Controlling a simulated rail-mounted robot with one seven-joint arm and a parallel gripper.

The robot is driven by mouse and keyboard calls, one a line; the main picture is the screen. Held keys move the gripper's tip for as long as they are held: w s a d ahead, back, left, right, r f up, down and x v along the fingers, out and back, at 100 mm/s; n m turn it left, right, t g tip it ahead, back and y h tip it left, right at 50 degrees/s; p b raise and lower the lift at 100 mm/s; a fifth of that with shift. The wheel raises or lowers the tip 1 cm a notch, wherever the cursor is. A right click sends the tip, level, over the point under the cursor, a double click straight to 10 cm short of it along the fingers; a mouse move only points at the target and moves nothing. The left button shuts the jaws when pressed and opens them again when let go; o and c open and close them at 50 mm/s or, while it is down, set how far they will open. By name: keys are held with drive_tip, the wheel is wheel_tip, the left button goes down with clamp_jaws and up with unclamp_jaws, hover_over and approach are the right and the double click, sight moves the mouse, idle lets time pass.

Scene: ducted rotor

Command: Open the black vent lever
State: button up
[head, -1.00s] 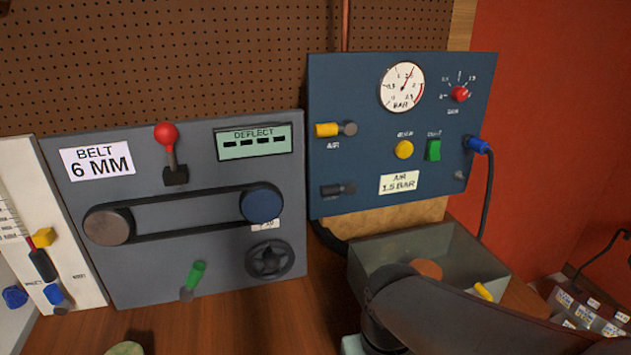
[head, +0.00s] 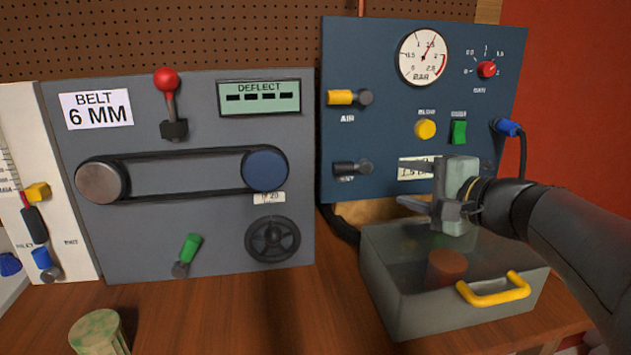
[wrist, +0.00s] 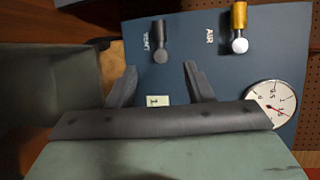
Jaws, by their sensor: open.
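The black vent lever (head: 351,168) is on the lower left of the blue panel, its handle pointing left from a grey round hub. In the wrist view the vent lever (wrist: 159,40) shows beyond my fingertips, between their lines, with the VENT label beside it. My gripper (head: 408,182) is to the right of the lever in the head view, its fingers pointing left. It is open and empty, apart from the lever. In the wrist view my gripper (wrist: 159,80) has its two fingers spread wide.
The yellow AIR lever (head: 343,97) is above the vent lever. A grey bin (head: 395,295) with a yellow handle (head: 494,290) stands below my gripper. The gauge (head: 423,57) reads near 1.5. The grey belt panel (head: 120,240) is to the left.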

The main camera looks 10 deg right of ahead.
sight(347, 169)
drive_tip(key=x, duration=1.7)
drive_tip(key=shift+w+a+p, duration=0.1)
drive_tip(key=shift+a+p, duration=0.05)
drive_tip(key=shift+p, duration=0.2)
drive_tip(key=shift+c, duration=0.4)
clamp_jaws()
